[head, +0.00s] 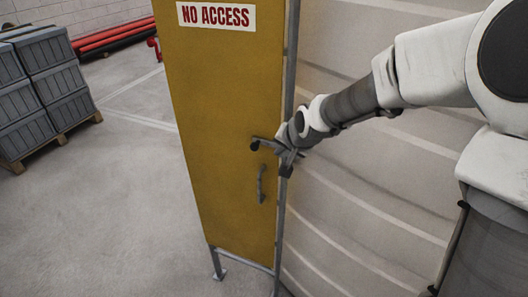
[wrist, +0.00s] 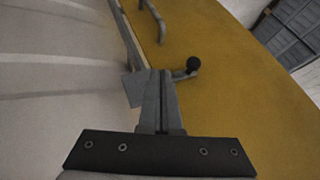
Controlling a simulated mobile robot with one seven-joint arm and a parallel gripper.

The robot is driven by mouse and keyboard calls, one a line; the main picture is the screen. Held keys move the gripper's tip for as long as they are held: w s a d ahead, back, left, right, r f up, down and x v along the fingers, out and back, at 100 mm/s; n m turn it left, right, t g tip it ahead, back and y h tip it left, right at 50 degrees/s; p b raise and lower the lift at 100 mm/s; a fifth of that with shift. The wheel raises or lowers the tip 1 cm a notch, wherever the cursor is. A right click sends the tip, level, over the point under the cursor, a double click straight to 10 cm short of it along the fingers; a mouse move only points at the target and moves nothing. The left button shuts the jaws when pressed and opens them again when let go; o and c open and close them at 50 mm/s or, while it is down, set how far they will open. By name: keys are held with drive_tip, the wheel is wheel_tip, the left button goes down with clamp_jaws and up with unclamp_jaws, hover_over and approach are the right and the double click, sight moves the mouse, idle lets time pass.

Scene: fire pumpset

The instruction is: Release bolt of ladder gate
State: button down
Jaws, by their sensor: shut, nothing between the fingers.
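The ladder gate (head: 225,120) is a tall yellow panel with a "NO ACCESS" sign (head: 216,16), and it fills the right of the wrist view (wrist: 230,110). The bolt (head: 259,144) is a grey bar with a dark round knob at its left end, near the gate's right edge. In the wrist view the bolt's black knob (wrist: 193,64) sits just right of my fingertips. My gripper (head: 289,167) is at the bolt by the gate post. In the wrist view my gripper (wrist: 156,73) is shut and empty, its fingers overlapping the bolt's grey plate. Whether they touch is unclear.
A grey pull handle (head: 261,184) is on the gate below the bolt. A grey post (head: 288,80) runs along the gate's right edge. A pale ribbed tank wall (head: 370,170) lies right of it. Grey crates (head: 45,90) stand on a pallet at left, with clear floor between.

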sight(264, 149)
drive_tip(key=shift+w+a+f, duration=0.45)
drive_tip(key=shift+w+a, duration=0.3)
drive_tip(key=shift+w+a+f, duration=0.5)
drive_tip(key=shift+w+a, duration=0.2)
drive_tip(key=shift+a, duration=0.1)
drive_tip(key=shift+w+a+f, duration=0.45)
drive_tip(key=shift+w+a, duration=0.3)
